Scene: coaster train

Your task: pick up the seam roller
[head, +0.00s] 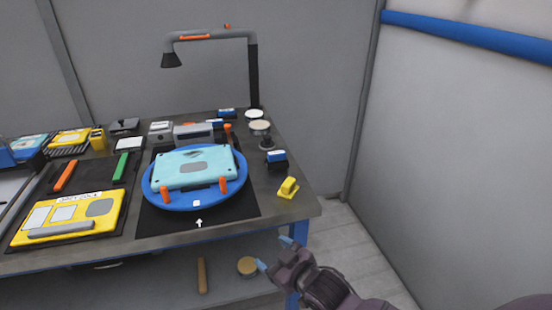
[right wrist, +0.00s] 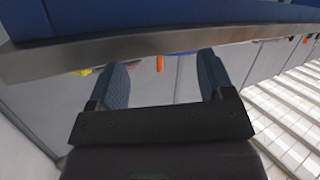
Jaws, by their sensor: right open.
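I cannot tell for certain which thing is the seam roller. A small yellow tool (head: 288,187) on the right front corner of the workbench may be it. My right gripper (head: 274,253) is open and empty, in front of and below the bench's front edge, apart from the yellow tool. In the right wrist view, the gripper's two blue fingers (right wrist: 163,60) are spread just below the bench edge (right wrist: 130,52). My left gripper is not in view.
A blue turntable (head: 152,199) holds a light-blue panel (head: 185,171). A yellow board (head: 100,207) lies left. A black lamp post (head: 254,78) stands behind. A wooden handle (head: 202,275) and a round tin (head: 247,266) are on the lower shelf. Floor is clear right.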

